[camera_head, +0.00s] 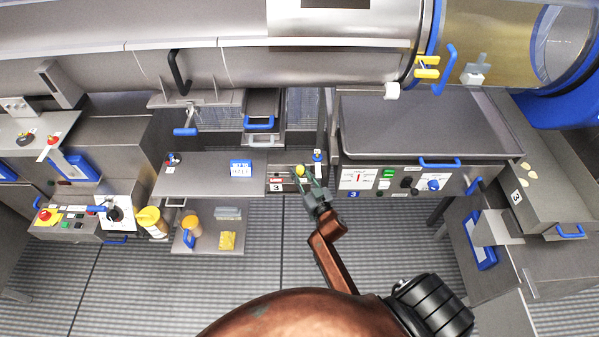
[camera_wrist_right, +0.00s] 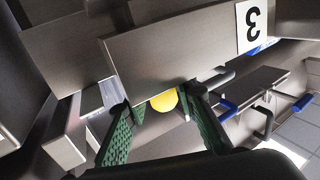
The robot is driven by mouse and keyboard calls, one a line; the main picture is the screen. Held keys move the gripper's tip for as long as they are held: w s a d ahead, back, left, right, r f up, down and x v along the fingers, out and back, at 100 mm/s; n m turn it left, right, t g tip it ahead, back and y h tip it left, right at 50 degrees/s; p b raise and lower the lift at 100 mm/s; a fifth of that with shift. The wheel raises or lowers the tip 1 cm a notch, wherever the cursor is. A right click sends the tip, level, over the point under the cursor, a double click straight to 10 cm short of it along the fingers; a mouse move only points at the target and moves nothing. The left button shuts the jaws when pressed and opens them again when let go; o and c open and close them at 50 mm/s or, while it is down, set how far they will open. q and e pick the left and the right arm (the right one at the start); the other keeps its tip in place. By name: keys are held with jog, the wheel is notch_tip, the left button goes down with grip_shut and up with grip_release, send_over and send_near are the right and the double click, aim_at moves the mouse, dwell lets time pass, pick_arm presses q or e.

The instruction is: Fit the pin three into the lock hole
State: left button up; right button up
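A round yellow knob (camera_head: 300,170), which may be the head of pin three, shows just ahead of my right gripper (camera_head: 315,188). It sits at the panel with a "3" label (camera_head: 277,187). In the right wrist view the yellow knob (camera_wrist_right: 164,101) lies between and beyond the green-padded fingers of the right gripper (camera_wrist_right: 158,98). The fingers are apart, with gaps beside the knob. I cannot make out the pin's shaft or the lock hole. My left gripper is not in view.
A steel tray (camera_head: 430,125) stands right of the gripper above a control panel (camera_head: 410,180). A steel shelf (camera_head: 205,178) lies to the left, with yellow-lidded containers (camera_head: 150,220) below. A large drum (camera_head: 330,45) spans the back. Open floor (camera_head: 250,265) lies in front.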

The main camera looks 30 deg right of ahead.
grip_shut()
